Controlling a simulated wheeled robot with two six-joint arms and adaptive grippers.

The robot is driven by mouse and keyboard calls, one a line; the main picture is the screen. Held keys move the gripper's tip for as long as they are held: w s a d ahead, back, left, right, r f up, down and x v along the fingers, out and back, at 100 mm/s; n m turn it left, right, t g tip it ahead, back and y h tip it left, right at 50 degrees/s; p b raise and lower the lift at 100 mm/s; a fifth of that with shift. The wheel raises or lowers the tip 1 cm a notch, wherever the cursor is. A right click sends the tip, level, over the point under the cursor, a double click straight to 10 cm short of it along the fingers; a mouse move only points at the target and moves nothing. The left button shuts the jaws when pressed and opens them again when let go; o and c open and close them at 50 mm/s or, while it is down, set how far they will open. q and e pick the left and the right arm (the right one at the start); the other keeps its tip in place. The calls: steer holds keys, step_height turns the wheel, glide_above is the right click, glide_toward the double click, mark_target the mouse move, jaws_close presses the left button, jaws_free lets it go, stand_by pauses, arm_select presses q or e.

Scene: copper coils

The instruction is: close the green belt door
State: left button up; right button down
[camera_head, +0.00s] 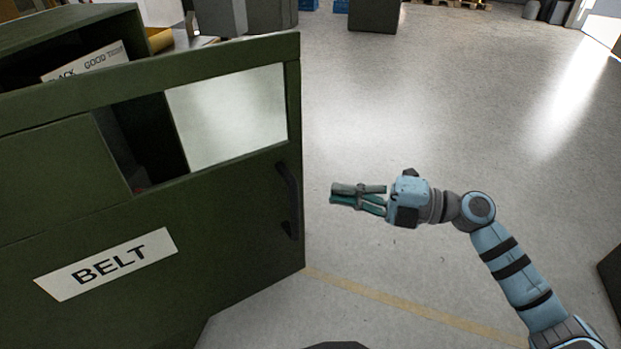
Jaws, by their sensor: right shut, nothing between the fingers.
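The green belt door (225,210) stands at the left in the head view, with a white "BELT" label (107,264) low on it and a window opening (228,115) in its upper part. A dark handle (288,200) sits near its right edge. The door appears swung out from the green cabinet (70,25) behind it. My right gripper (335,195) is shut and empty, a little to the right of the door's edge at about handle height, apart from it in the picture. My left gripper is not in view.
A box with a white lettered label (85,62) is partly visible inside the cabinet. Dark bins (374,14) stand at the back. A yellow line (410,305) runs across the floor.

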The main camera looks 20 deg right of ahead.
mark_target(282, 182)
steer(key=x, duration=0.6)
steer(key=shift+a, duration=0.15)
steer(key=shift+w, duration=0.1)
